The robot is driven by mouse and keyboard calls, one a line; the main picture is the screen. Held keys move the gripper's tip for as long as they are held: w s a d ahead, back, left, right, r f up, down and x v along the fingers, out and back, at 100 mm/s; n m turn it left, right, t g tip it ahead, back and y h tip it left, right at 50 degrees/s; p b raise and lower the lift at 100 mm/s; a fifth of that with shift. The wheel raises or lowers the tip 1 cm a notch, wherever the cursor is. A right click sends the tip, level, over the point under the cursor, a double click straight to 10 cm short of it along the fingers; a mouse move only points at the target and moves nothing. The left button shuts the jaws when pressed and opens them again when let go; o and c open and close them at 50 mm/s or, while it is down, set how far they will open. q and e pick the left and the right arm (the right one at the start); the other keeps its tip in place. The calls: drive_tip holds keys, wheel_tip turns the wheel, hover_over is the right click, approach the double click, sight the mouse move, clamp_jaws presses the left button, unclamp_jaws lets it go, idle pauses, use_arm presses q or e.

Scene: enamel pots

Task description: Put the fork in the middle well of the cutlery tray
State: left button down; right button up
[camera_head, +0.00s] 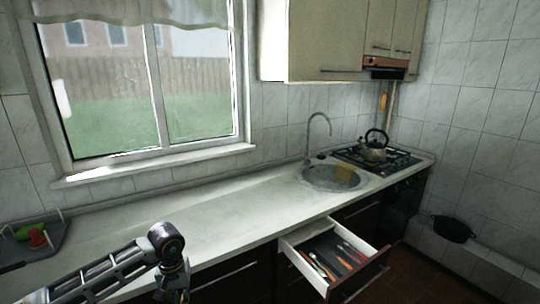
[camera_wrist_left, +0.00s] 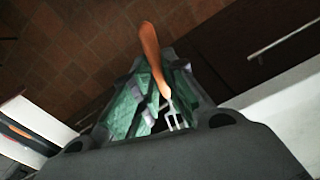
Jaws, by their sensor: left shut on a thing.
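The fork (camera_wrist_left: 151,50) has an orange-brown handle and metal tines and shows in the left wrist view. My left gripper (camera_wrist_left: 157,88) is shut on it, with the handle extending beyond the greenish finger pads and the tines toward the palm. The cutlery tray (camera_head: 333,261) lies in the open drawer in the head view. It holds several pieces of cutlery, some with orange or red parts; the exact wells are too small to tell apart. My left arm is at the lower left in the head view, left of the drawer; its gripper is cut off there. My right gripper is not in view.
The open drawer (camera_head: 294,248) juts out below the worktop (camera_head: 215,222), which is mostly clear. A sink (camera_head: 328,178) and a kettle (camera_head: 375,150) on the stove are farther back. A dark rack (camera_head: 42,246) with red and green items stands at far left.

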use_arm(q)
drive_tip(key=s+d+f+m, duration=0.2)
drive_tip(key=d+f, duration=0.2)
drive_tip(key=shift+d+m, duration=0.2)
drive_tip(key=shift+m, duration=0.1)
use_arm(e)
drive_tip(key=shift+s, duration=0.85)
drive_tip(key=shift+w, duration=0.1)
use_arm(q)
drive_tip(key=shift+w, duration=0.1)
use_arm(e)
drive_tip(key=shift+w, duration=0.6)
